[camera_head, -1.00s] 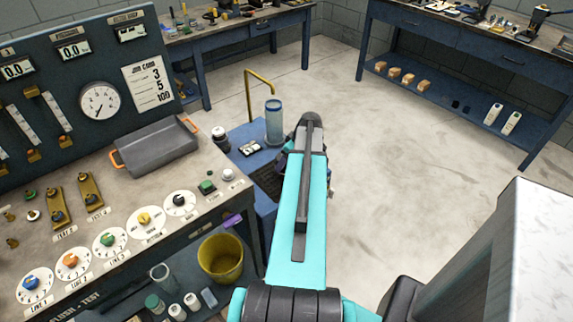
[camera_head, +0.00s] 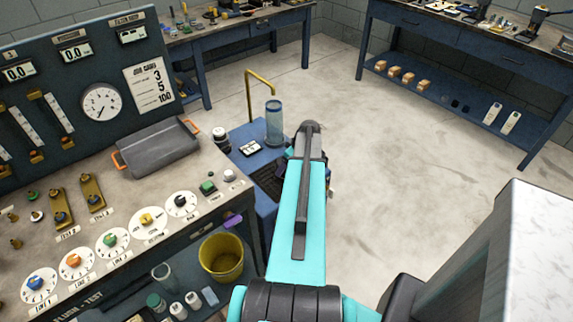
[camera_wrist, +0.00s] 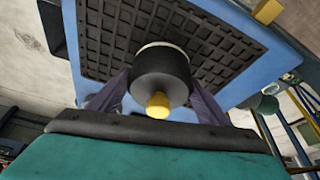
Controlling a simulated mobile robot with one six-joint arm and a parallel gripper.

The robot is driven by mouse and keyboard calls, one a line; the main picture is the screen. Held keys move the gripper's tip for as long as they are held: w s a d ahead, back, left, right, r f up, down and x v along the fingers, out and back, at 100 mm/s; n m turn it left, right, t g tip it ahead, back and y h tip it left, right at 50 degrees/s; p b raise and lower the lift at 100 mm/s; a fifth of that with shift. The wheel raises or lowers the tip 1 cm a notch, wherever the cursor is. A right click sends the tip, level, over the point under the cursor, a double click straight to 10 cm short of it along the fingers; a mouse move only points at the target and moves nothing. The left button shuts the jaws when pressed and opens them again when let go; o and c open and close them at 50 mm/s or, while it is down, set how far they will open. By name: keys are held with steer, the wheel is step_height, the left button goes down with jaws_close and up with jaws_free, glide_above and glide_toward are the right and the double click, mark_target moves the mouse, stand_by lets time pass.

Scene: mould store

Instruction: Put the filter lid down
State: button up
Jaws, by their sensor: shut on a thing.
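The filter lid (camera_wrist: 160,75) is a black round piece with a pale rim and a yellow knob, seen in the wrist view. My gripper (camera_wrist: 160,90) is shut on it, with a dark finger on either side. Behind the lid in that view is a black gridded mat (camera_wrist: 110,45) on a blue stand (camera_wrist: 235,85). I cannot tell whether the lid touches the mat. In the head view my arm hides the gripper and lid; the blue stand (camera_head: 250,165) and part of the mat (camera_head: 268,180) show left of the arm.
A clear cylinder (camera_head: 274,122) and a yellow pipe (camera_head: 248,95) rise at the stand's back. A small black-and-white jar (camera_head: 221,139) stands nearby. The test bench at left holds a grey tray (camera_head: 158,148). A yellow bucket (camera_head: 221,258) sits below. Floor at right is clear.

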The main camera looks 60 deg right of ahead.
steer(key=shift+f, duration=0.2)
steer(key=o, duration=1.2)
steer(key=shift+r, duration=0.25)
steer(key=b+v, duration=0.2)
steer(key=v, duration=1)
steer(key=shift+b, duration=0.3)
steer(key=shift+s+f, duration=0.1)
